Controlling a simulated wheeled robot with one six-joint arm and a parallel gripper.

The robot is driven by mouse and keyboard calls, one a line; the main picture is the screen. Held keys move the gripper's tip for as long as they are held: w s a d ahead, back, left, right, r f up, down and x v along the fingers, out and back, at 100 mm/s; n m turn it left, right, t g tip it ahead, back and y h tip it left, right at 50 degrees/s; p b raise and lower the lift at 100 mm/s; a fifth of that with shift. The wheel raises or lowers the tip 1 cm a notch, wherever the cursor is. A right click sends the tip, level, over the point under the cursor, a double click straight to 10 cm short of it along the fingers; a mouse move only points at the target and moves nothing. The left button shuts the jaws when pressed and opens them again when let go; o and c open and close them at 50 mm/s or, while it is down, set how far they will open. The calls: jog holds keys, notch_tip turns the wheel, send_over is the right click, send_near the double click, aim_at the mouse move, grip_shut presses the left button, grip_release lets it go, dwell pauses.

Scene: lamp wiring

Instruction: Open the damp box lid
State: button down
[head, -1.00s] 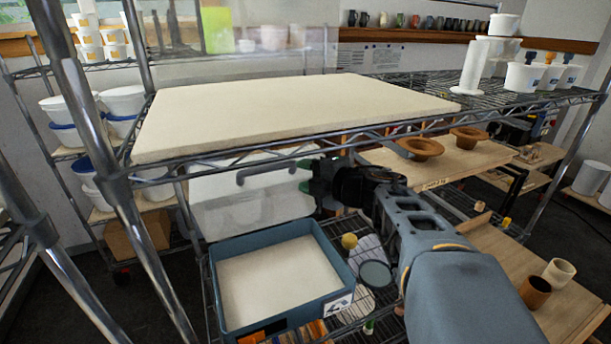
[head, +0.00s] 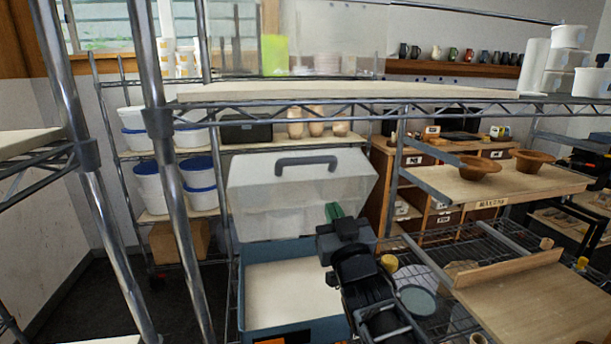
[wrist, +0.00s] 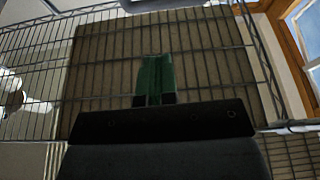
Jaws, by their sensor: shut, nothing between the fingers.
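The damp box (head: 240,290) is a blue-grey tub with a white slab inside, on the lower wire shelf. Its translucent lid (head: 255,195) stands raised at the back of the box, leaning, with a dark grey handle (head: 306,161) near its top edge. The box is open at the top. My gripper (head: 334,211), with green fingers, is in front of the lid's lower right part, below the handle and apart from it. It is shut and empty. The green fingers also show in the wrist view (wrist: 155,77), pointing up at a wire shelf; the lid cannot be made out there.
An upper wire shelf bearing a pale board (head: 350,92) spans above the box and lid. Metal posts (head: 160,130) stand at the left. A yellow knob (head: 389,262) and a round grey-green disc (head: 417,300) lie right of the box. Wooden boards fill the right side.

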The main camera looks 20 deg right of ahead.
jog(key=m, duration=0.1)
jog(key=p, duration=0.5)
send_near(315, 162)
jog(key=shift+h, duration=0.3)
jog(key=x, duration=0.7)
jog(key=shift+w, duration=0.35)
